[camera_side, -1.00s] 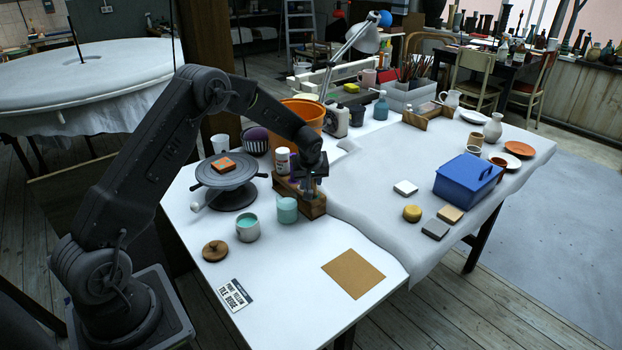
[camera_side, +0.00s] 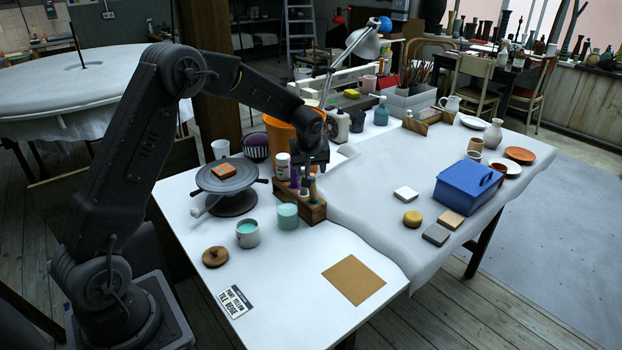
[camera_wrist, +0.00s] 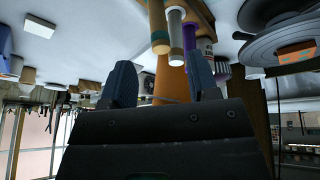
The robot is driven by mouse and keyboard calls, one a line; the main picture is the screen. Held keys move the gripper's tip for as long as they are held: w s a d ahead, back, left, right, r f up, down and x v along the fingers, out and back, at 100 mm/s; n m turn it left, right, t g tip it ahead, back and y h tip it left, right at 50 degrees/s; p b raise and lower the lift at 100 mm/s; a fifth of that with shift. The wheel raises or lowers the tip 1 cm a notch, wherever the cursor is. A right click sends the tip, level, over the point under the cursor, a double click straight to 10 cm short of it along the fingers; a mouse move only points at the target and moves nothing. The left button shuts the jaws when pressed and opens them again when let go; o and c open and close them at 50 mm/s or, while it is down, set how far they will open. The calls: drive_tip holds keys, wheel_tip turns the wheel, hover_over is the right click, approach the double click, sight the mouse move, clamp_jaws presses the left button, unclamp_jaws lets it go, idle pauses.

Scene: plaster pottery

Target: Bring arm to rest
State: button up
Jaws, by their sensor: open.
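My gripper (camera_side: 311,164) is above the wooden tool holder (camera_side: 314,212) on the white table, apart from it. In the wrist view its two dark fingers (camera_wrist: 161,82) are spread with nothing between them. Upright handles stand in the holder, one of them purple (camera_wrist: 189,38). They are also seen beyond the fingers in the wrist view, which looks upside down.
A banding wheel (camera_side: 229,180) with an orange tile (camera_side: 223,171) stands left of the holder. An orange bucket (camera_side: 283,135) and white bottle (camera_side: 283,166) are close behind. Cups (camera_side: 248,235) stand in front. A blue box (camera_side: 467,184) sits right. The front table is mostly clear.

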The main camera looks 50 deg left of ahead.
drive_tip(key=s+d+r+m+t+h, duration=0.1)
drive_tip(key=s+d+r+m, duration=0.4)
drive_tip(key=s+d+r, duration=0.8)
drive_tip(key=s+d+r+m+h, duration=0.1)
drive_tip(key=s+d+m, duration=0.2)
drive_tip(key=s, duration=0.6)
drive_tip(key=s+d+r+m+t+h, duration=0.1)
drive_tip(key=s+d+m, duration=0.2)
drive_tip(key=s, duration=0.7)
drive_tip(key=shift+r+m+h, duration=0.25)
drive_tip(key=shift+m+h, duration=0.05)
drive_tip(key=shift+m, duration=0.1)
